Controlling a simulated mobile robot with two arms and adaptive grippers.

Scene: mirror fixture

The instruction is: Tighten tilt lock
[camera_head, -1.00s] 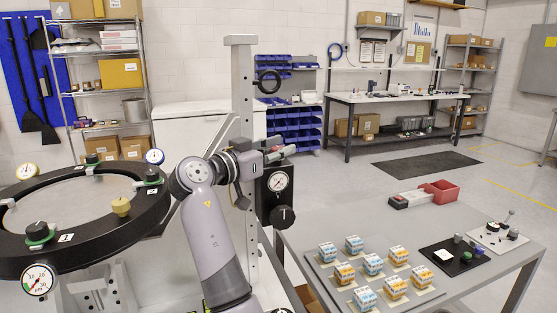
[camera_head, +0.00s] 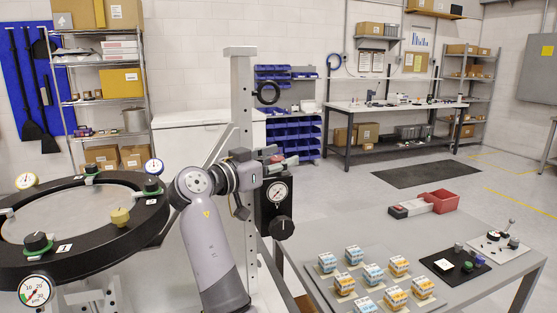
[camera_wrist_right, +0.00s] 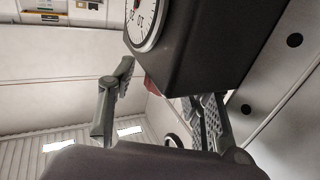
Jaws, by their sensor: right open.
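A post on the fixture carries a black box with a round white dial gauge (camera_head: 277,192), a black knob (camera_head: 282,228) below it and a black handwheel (camera_head: 268,93) higher up. I cannot tell which part is the tilt lock. A small red part (camera_head: 276,159) shows at the top of the gauge box; it also shows in the right wrist view (camera_wrist_right: 152,87). My right gripper (camera_head: 283,163) is at the top of the box, its fingers partly hidden. In the right wrist view its two fingers (camera_wrist_right: 160,95) are spread, with the red part between them. My left gripper is not in view.
The black mirror ring (camera_head: 85,248) with knobs and gauges is at the left. The post (camera_head: 243,110) stands beside my arm.

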